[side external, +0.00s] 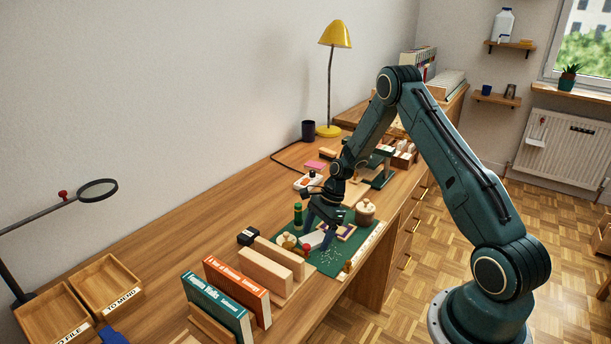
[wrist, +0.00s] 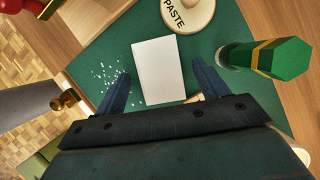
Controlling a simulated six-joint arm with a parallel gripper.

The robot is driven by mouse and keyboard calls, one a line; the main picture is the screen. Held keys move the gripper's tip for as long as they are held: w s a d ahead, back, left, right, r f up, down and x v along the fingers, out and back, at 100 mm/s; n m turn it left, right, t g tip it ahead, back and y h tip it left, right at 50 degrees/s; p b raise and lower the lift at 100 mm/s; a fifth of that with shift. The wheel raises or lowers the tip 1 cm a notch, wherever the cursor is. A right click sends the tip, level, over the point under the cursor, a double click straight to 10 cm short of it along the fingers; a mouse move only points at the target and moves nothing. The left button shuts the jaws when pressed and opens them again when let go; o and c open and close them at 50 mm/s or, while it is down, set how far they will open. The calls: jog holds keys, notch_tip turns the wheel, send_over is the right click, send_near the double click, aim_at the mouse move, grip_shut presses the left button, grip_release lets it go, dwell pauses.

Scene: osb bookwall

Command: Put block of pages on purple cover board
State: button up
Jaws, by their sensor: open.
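The block of pages (wrist: 158,70) is a white rectangle on the green mat (wrist: 117,45) in the wrist view. My gripper (wrist: 162,88) is open, with one dark finger on each side of the pages and visible gaps between. In the side view, my gripper (side external: 321,232) is low over the mat and the pages (side external: 313,240) show as a white patch partly behind it. The purple cover board (side external: 347,231) shows as a small purple patch with a tan piece, right of my gripper. It is not visible in the wrist view.
A round PASTE lid (wrist: 188,12) and a green bottle with a gold band (wrist: 265,58) stand close to the pages. A red knob (side external: 306,247) is near my fingers. A wooden pot (side external: 366,209) stands at the mat's far side. White scraps (wrist: 108,80) lie beside one finger.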

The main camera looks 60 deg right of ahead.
aim_at(317, 237)
jog(key=shift+c, duration=0.2)
jog(key=c, duration=1.1)
jog(key=shift+r, duration=0.1)
notch_tip(317, 237, up, 20)
jog(key=shift+f, duration=0.1)
dwell(0.4)
